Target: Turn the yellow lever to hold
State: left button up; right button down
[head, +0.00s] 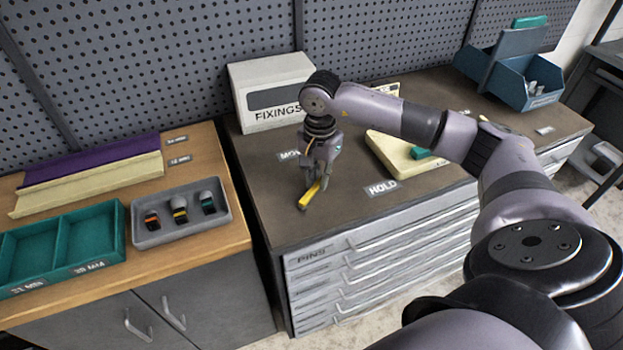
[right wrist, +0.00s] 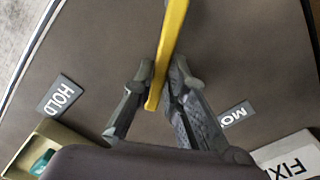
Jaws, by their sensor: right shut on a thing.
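The yellow lever (head: 308,198) is on the dark top of the drawer cabinet, its bar slanting toward the front edge in the head view. My right gripper (head: 319,180) is shut on one end of the lever. In the right wrist view the yellow lever (right wrist: 172,40) runs up from between the fingers of the right gripper (right wrist: 164,74). The HOLD label (head: 382,188) lies to the right of the lever. A partly hidden label starting with MO (head: 289,156) lies behind it. The lever's pivot cannot be made out. My left gripper is not in view.
A white FIXINGS box (head: 272,92) stands behind the gripper. A cream tray (head: 393,150) with a teal piece lies behind the HOLD label, under my right arm. A blue bin (head: 515,80) stands at the back right.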

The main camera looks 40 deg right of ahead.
jog(key=m, duration=0.1)
jog(key=s+m+b, duration=0.1)
jog(key=s+m, duration=0.1)
jog(key=shift+d+f+m+b, duration=0.1)
jog(key=shift+d+m+b, duration=0.2)
jog(key=shift+b, duration=0.1)
jog(key=shift+s+a+m+b, duration=0.15)
jog(key=shift+s+m+b, duration=0.7)
jog(key=shift+m, duration=0.85)
jog(key=shift+s, duration=0.1)
jog(key=c, duration=1.6)
grip_release()
jog(key=shift+r, duration=0.25)
notch_tip(320, 180, up, 12)
jog(key=shift+f, duration=0.15)
